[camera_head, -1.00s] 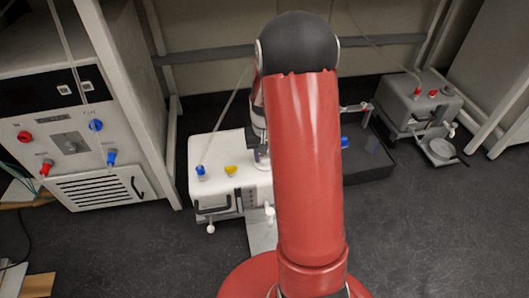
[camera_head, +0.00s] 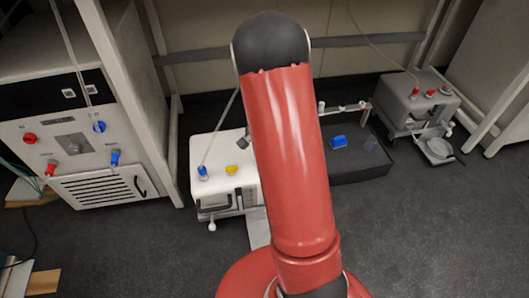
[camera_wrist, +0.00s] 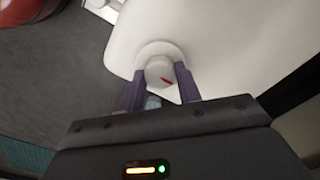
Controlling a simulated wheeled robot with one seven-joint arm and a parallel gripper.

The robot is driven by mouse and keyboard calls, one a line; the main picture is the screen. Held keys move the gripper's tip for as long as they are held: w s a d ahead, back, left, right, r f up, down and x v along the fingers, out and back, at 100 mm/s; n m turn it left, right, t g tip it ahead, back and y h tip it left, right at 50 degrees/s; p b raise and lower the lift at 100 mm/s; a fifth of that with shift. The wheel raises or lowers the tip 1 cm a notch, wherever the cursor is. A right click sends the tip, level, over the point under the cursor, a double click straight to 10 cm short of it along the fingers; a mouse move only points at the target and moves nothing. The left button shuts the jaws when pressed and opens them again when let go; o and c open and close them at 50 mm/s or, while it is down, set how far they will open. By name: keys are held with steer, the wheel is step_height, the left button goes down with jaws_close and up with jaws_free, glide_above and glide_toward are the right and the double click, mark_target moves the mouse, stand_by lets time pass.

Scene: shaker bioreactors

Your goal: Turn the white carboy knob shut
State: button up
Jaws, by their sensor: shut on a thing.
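The white carboy knob (camera_wrist: 155,65) is round with a red mark on its face, set on a paler round base in the wrist view. My gripper (camera_wrist: 160,76) has a purple finger on either side of the knob and is shut on it. The knob sits on a smooth white body (camera_wrist: 215,40). In the head view a white unit (camera_head: 225,150) with a blue and a yellow fitting on top stands left of my red arm. My arm hides the gripper and the knob there.
A dark tray (camera_head: 362,172) with a blue object (camera_head: 339,141) lies right of my arm. A grey unit (camera_head: 412,105) with red knobs stands at the back right. A cabinet with red and blue knobs (camera_head: 85,150) is at left. The front floor is mostly clear.

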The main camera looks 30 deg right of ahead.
stand_by(0.4)
steer(key=o, duration=1)
step_height(320, 180, up, 8)
steer(key=shift+f+p, duration=0.1)
steer(key=shift+p, duration=0.75)
